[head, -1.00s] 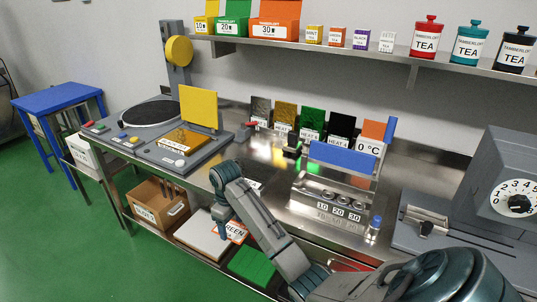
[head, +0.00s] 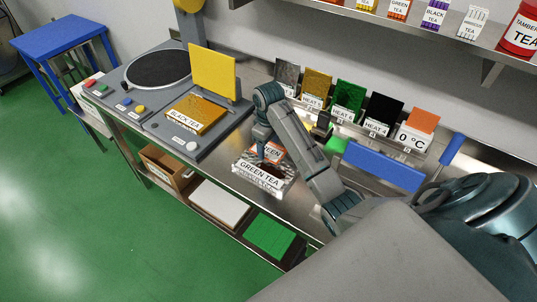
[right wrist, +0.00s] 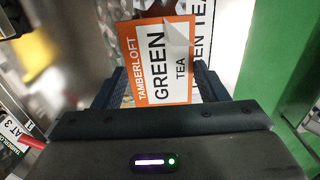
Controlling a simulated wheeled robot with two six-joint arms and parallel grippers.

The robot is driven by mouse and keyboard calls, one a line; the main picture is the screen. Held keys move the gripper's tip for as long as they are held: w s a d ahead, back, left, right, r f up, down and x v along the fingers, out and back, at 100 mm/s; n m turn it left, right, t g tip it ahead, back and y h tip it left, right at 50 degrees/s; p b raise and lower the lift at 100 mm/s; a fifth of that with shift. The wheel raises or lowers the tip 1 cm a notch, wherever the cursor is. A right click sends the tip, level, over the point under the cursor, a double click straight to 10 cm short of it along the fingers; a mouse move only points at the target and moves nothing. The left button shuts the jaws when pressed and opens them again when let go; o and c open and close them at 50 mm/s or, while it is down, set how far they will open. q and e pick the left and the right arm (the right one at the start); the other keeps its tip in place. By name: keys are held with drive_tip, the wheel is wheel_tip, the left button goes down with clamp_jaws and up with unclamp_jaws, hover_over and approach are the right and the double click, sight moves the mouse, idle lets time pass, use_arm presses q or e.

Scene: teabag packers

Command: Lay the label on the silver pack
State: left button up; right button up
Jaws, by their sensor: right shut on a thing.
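The silver pack (head: 249,163) sits near the bench's front edge, with a white strip reading GREEN TEA along its front. My right gripper (head: 264,152) points down over it, shut on the orange and white label (head: 275,153). In the right wrist view the label (right wrist: 150,62) reads TAMBERLOFT GREEN TEA, with one corner curled, between my fingers (right wrist: 163,88). Behind it show the shiny pack (right wrist: 113,12) and its strip. The label overlaps the pack in both views; I cannot tell whether they touch. My arm hides part of the pack. My left gripper is out of view.
A gold pack (head: 196,117) marked BLACK TEA lies on the grey machine at left, before an upright yellow plate (head: 214,70). Several colored sample cards stand along the back. A blue bar (head: 383,166) is right of my arm. Below are a brown box and a green panel (head: 270,237).

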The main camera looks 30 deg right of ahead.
sight(269, 156)
drive_tip(key=shift+s+a+f, duration=0.1)
drive_tip(key=shift+s+f, duration=0.05)
drive_tip(key=shift+f, duration=0.7)
drive_tip(key=f, duration=0.1)
drive_tip(key=f+p, duration=0.1)
drive_tip(key=f, duration=0.1)
drive_tip(key=f+p, duration=0.1)
drive_tip(key=shift+w+d+f, duration=0.2)
drive_tip(key=shift+w+d, duration=0.05)
drive_tip(key=shift+w, duration=0.05)
drive_tip(key=shift+s+a+f, duration=0.1)
drive_tip(key=o, duration=0.7)
drive_tip(key=shift+f, duration=0.1)
drive_tip(key=shift+c, duration=0.2)
drive_tip(key=o, duration=0.4)
drive_tip(key=shift+c, duration=0.2)
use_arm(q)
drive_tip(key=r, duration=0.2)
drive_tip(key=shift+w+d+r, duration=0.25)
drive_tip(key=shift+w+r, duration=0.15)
